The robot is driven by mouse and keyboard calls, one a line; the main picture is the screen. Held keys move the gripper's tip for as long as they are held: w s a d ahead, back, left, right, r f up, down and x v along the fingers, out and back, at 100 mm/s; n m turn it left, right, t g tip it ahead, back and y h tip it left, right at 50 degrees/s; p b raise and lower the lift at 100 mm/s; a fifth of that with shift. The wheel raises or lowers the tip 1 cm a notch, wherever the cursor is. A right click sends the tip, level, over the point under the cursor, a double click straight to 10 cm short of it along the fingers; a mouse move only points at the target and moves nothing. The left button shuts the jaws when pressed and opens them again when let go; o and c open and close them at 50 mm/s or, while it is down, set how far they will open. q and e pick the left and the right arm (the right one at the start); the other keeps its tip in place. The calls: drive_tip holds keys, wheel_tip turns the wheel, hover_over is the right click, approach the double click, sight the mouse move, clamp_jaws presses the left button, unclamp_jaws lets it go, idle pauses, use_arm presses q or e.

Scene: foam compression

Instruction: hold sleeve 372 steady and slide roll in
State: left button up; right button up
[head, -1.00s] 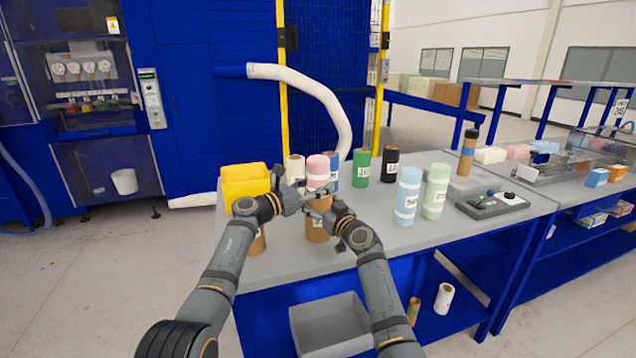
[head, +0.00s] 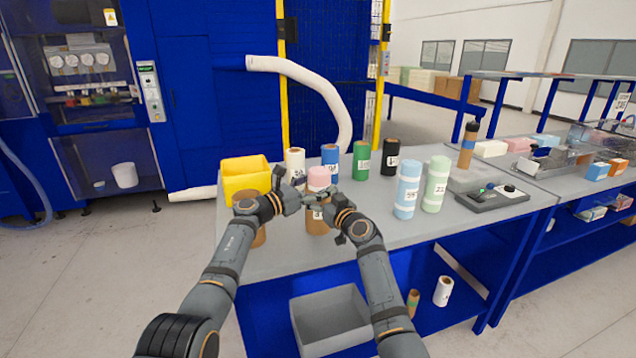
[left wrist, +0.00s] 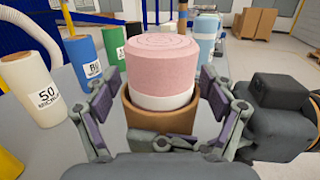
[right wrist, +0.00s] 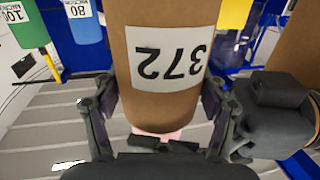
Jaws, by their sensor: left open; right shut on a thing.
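The brown sleeve 372 (head: 318,226) stands upright near the table's front edge. My right gripper (head: 326,213) is shut around it, and the right wrist view shows its 372 label (right wrist: 170,55) upside down between the fingers. The pink roll (head: 319,178) sits upright in the sleeve's mouth. In the left wrist view, the roll's upper part (left wrist: 160,68) and a white band stand above the sleeve's rim (left wrist: 160,120); its lower part is hidden inside. My left gripper (left wrist: 160,112) is open, with its fingers on either side of the roll and rim, apart from the roll.
A yellow bin (head: 245,184) stands left of the sleeve, with another brown sleeve (head: 259,238) partly behind my left gripper. White (head: 295,165), blue (head: 330,162), green (head: 361,162) and black (head: 390,158) rolls stand behind. Light blue (head: 407,190) and light green (head: 435,185) rolls stand right.

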use_arm(q)
drive_tip(key=shift+r, duration=0.1)
use_arm(e)
drive_tip(key=shift+w, duration=0.1)
use_arm(q)
drive_tip(key=shift+a+r, duration=0.1)
drive_tip(key=shift+s+a+r, duration=0.1)
drive_tip(key=shift+s+a, duration=0.05)
drive_tip(key=shift+a, duration=0.05)
drive_tip(key=shift+s+a+r, duration=0.4)
drive_tip(key=shift+s+a, duration=0.3)
drive_tip(key=shift+a, duration=0.1)
drive_tip(key=shift+s+a+r, duration=0.35)
drive_tip(key=shift+s+a, duration=0.3)
drive_tip(key=shift+a, duration=0.2)
drive_tip(key=shift+s+a+r, duration=0.4)
drive_tip(key=shift+s+a, duration=0.3)
drive_tip(key=shift+a, duration=0.1)
use_arm(e)
drive_tip(key=shift+f, duration=0.1)
drive_tip(key=o, duration=1.3)
